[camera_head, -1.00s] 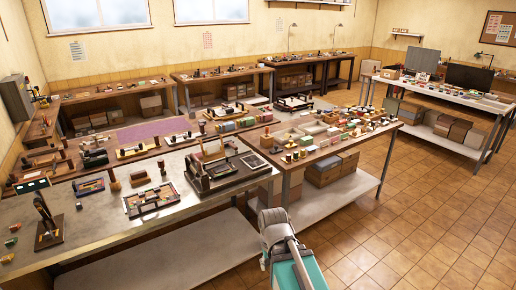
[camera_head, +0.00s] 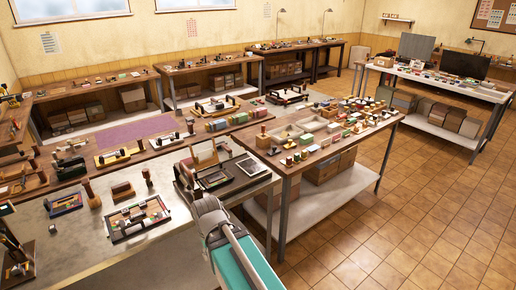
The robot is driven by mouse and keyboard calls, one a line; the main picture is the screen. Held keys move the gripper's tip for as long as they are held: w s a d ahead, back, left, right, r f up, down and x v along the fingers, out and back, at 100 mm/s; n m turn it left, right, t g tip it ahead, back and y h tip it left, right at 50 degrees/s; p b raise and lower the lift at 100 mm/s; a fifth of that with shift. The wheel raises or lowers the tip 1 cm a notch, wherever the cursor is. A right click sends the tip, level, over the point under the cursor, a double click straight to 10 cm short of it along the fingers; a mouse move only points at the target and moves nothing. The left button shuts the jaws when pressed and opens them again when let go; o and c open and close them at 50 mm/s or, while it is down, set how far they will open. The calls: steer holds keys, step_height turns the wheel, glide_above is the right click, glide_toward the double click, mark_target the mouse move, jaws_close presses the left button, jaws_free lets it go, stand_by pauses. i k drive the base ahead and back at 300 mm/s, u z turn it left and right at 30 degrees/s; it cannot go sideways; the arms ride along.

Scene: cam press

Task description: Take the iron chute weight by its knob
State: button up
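I cannot pick out the iron chute weight for certain; several small knobbed pieces are on the benches, too small to tell apart. A dark press-like device (camera_head: 213,179) with an upright pale panel stands at the right end of the near metal-topped bench (camera_head: 85,243). Left of it are a brown knobbed piece (camera_head: 92,194), a brown block (camera_head: 122,191) and a small upright piece with a dark knob (camera_head: 148,178). My arm, grey and teal, reaches up from the bottom edge and overlaps the bench's right end. My gripper's fingers do not show.
A dark-framed tray (camera_head: 137,219) with coloured pieces lies on the near bench, and a dark upright stand (camera_head: 15,262) is at its left. A wooden bench (camera_head: 290,168) crowded with small blocks stands beyond. The tiled floor (camera_head: 420,225) at right is clear.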

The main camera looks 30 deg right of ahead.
mark_target(275, 150)
steer(key=i, duration=0.8)
steer(key=z, duration=0.7)
steer(key=i, duration=1)
steer(key=z, duration=0.5)
steer(key=k, duration=0.95)
steer(key=z, duration=0.15)
steer(key=i, duration=0.8)
